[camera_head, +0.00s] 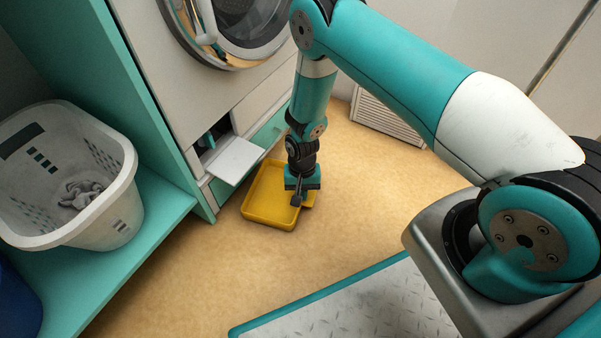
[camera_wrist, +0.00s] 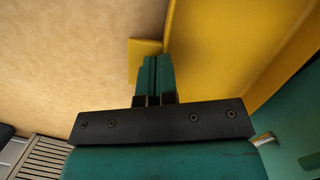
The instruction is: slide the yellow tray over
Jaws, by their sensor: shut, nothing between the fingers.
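The yellow tray (camera_head: 268,203) lies on the tan floor in front of the washing machine's lower panel in the head view. In the wrist view its yellow wall and inside (camera_wrist: 215,45) fill the upper right, and a small yellow tab (camera_wrist: 143,58) sticks out from its side. My gripper (camera_head: 297,199) points down at the tray's right side. In the wrist view its teal fingers (camera_wrist: 154,75) are together and empty, close beside the tray wall at the tab. I cannot tell whether they touch it.
An open white flap (camera_head: 234,160) hangs out just behind and left of the tray. A white laundry basket (camera_head: 120,215) with a grey cloth stands on the teal shelf (camera_head: 120,262) at left. A vent grille (camera_head: 385,122) is at the back wall. Floor right of the tray is clear.

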